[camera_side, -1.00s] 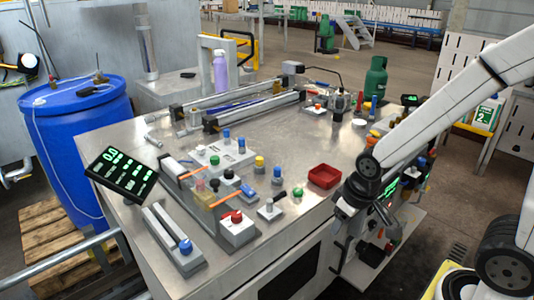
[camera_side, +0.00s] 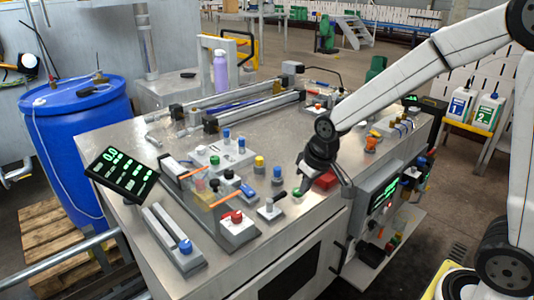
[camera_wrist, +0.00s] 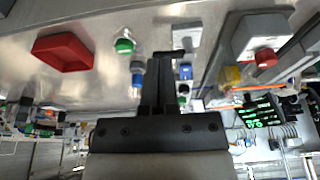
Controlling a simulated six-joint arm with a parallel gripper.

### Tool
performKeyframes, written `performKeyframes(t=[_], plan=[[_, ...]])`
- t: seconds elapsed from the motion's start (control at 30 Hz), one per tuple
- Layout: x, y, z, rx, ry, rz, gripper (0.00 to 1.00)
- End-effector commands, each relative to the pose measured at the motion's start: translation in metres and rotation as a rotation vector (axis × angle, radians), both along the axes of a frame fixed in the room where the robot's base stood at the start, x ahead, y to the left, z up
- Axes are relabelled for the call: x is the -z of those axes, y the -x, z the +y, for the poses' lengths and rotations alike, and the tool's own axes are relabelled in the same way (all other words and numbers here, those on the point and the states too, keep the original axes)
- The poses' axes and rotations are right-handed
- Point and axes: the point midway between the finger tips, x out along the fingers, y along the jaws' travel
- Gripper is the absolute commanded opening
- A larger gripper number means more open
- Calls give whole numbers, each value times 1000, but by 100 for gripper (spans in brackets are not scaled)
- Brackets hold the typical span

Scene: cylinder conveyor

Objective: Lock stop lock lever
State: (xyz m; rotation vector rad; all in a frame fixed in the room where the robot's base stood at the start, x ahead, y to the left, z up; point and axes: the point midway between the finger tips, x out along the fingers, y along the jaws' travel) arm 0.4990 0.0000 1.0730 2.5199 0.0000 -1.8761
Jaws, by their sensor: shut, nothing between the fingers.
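A small light plate with a black-handled lever (camera_side: 279,197) stands near the front edge of the steel table; it looks like the stop lock lever. Its handle tilts up to the right in the side view. In the wrist view the plate (camera_wrist: 187,36) is just beyond my fingertips, with the black handle (camera_wrist: 168,54) close to them. My gripper (camera_side: 301,187) is shut and empty, pointing down to the right of the lever, above the table. In the wrist view its fingers (camera_wrist: 158,68) sit together and partly hide what lies behind. I cannot tell whether they touch the handle.
A red tray (camera_side: 325,182) is right beside my gripper, partly hidden by it. A green button (camera_wrist: 124,45) stands close by. A grey box with a red button (camera_side: 236,228) and a blue-knobbed slide (camera_side: 180,250) are to the left. A display (camera_side: 122,172) stands at the left edge.

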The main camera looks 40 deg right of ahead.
Motion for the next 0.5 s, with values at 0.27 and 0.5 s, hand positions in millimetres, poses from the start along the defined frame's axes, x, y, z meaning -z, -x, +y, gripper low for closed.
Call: performKeyframes(t=[0.27,0.5], plan=[[-24,-60,0,0,0,-36,0],[-38,-92,0,0,0,-56,0]])
